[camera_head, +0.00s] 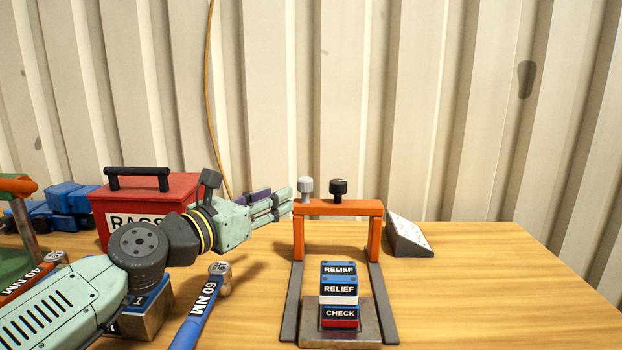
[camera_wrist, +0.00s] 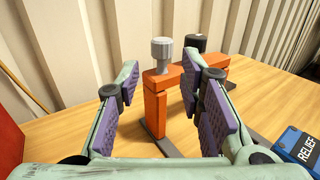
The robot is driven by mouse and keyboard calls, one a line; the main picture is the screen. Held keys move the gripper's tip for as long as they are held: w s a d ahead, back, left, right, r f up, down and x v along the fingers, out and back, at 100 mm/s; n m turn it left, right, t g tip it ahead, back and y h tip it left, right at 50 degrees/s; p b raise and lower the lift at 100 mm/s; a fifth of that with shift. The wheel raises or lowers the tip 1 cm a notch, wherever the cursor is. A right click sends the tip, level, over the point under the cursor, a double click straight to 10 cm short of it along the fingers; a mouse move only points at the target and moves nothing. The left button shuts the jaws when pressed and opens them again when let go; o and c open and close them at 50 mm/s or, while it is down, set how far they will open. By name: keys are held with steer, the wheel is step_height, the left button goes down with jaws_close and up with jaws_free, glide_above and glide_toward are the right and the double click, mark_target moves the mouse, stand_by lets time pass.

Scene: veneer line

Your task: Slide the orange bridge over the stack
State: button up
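The orange bridge (camera_head: 338,208) stands upright on two dark rails at the far end, behind the stack. It has a light grey knob (camera_head: 306,188) and a black knob (camera_head: 338,187) on top. My gripper (camera_head: 285,199) is at the bridge's left end. In the wrist view my gripper (camera_wrist: 172,112) is open, its purple pads apart, with the bridge's left leg (camera_wrist: 155,112) and grey knob (camera_wrist: 162,52) showing between and beyond them. Contact cannot be told.
A blue 60 NM wrench (camera_head: 200,310) lies left of the rails. A sloped grey panel (camera_head: 408,236) stands right of the bridge. The table's right side is clear.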

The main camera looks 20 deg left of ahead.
mark_target(300, 185)
steer(key=p+x, duration=0.2)
steer(key=x, duration=0.8)
steer(key=shift+d, duration=0.1)
jaws_close()
stand_by(0.4)
